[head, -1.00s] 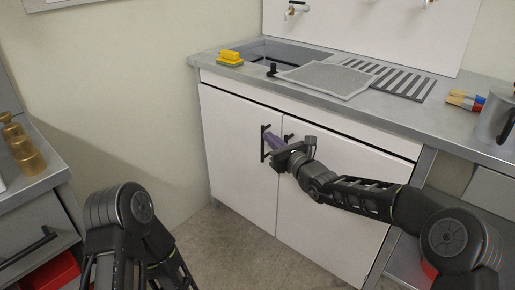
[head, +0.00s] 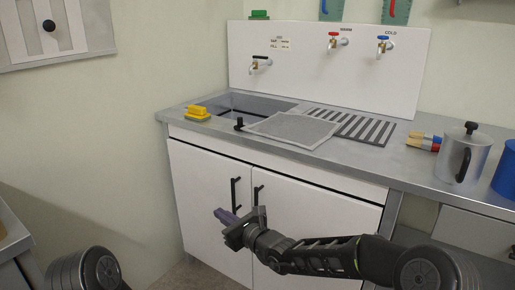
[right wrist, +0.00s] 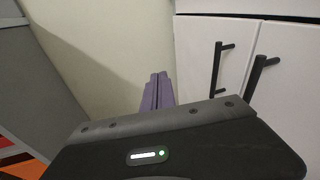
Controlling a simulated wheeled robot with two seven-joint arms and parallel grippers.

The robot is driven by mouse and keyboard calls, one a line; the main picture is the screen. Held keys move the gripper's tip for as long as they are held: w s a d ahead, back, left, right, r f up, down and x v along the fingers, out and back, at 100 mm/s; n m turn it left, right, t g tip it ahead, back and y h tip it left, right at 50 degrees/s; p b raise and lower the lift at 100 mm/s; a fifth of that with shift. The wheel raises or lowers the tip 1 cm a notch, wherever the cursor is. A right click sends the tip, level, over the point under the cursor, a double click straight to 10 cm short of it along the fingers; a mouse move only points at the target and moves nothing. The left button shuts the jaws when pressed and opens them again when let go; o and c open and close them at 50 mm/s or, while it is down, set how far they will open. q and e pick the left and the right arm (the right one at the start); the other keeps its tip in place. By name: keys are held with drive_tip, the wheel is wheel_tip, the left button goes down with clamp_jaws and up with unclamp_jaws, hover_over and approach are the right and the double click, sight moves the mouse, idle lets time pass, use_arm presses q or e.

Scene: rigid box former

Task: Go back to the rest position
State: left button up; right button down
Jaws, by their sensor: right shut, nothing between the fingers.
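My right gripper (head: 222,214) is shut and empty, its purple fingers together. It is in front of the white cabinet doors under the sink, just below the black left door handle (head: 235,194) and apart from it as far as I can see. The right door handle (head: 257,195) is beside it, partly hidden. In the right wrist view the closed fingers (right wrist: 157,88) point toward the wall, left of the cabinet, with both handles to their right. Both doors look closed. Only a rounded part of my left arm shows at the bottom left; its gripper is out of view.
Above the cabinet is the steel counter (head: 385,165) with a sink, a yellow sponge (head: 197,112), a grey mesh sheet (head: 293,130), brushes and a metal pot (head: 463,156). Taps are on the white backsplash (head: 300,75). Another counter edge stands at the far left.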

drive_tip(key=s+d+f+n+g+h, duration=0.2)
drive_tip(key=s+d+f+n+g, duration=0.3)
drive_tip(key=s+f, duration=0.55)
drive_tip(key=s+f+n+g+h, duration=0.25)
drive_tip(key=s+f+n, duration=0.45)
drive_tip(key=f, duration=0.7)
drive_tip(key=s+d+f+n+g+h, duration=0.2)
drive_tip(key=s+d+f+n+h, duration=0.2)
drive_tip(key=s+d+f+n, duration=0.6)
drive_tip(key=s+d+f+n+g+p, duration=0.15)
drive_tip(key=s+d, duration=0.55)
drive_tip(key=s, duration=0.7)
wheel_tip(320, 180, up, 23)
drive_tip(key=p, duration=2.3)
drive_tip(key=shift+a+n+y+p, duration=0.3)
drive_tip(key=shift+a+n+y, duration=0.05)
drive_tip(key=shift+y, duration=0.1)
drive_tip(key=shift+r, duration=0.1)
